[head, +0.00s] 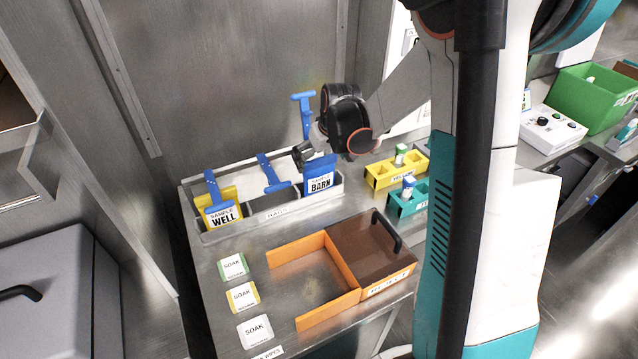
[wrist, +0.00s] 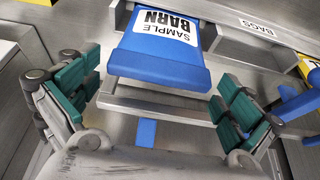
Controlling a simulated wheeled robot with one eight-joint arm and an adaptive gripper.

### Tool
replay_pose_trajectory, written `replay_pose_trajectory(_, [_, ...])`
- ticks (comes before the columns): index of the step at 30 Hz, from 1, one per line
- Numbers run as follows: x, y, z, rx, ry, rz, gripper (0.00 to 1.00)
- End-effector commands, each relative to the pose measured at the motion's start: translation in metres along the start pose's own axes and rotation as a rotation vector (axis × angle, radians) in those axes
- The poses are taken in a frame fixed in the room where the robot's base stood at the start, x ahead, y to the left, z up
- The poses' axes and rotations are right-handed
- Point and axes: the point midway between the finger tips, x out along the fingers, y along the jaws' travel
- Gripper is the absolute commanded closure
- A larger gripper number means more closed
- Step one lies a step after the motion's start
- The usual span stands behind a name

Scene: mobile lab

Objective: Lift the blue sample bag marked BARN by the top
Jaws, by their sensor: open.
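The blue sample bag marked BARN (head: 320,162) stands upright in the right end of the grey bag rack (head: 212,238). In the wrist view the same bag (wrist: 155,68) is at the upper middle, with its white label facing up in the picture. My gripper (head: 302,154) is just above and left of the bag's top in the head view. In the wrist view my gripper (wrist: 160,82) is open and empty, its green-padded fingers spread to the left and right of the bag's blue edge. I see no contact with the bag.
A blue T-shaped handle (head: 272,174) leans in the middle and another (head: 304,105) rises behind my gripper. Yellow (head: 376,178) and teal (head: 394,207) holders stand to the right.

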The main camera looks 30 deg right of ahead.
Motion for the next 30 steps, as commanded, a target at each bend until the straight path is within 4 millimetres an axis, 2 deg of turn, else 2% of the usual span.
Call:
replay_pose_trajectory(8, [0.017, 0.0, 0.001, 0.0, 0.0, 0.0, 0.0])
replay_pose_trajectory(16, [0.055, -0.001, 0.003, 0.0, 0.0, 0.0, 0.0])
replay_pose_trajectory(24, [0.058, -0.001, 0.002, 0.0, 0.0, 0.0, 0.0])
replay_pose_trajectory(26, [0.058, -0.001, 0.002, 0.0, 0.0, 0.0, 0.11])
replay_pose_trajectory(29, [0.058, -0.001, 0.002, 0.0, 0.0, 0.0, 0.34])
replay_pose_trajectory(30, [0.058, -0.001, 0.002, 0.0, 0.0, 0.0, 0.35])
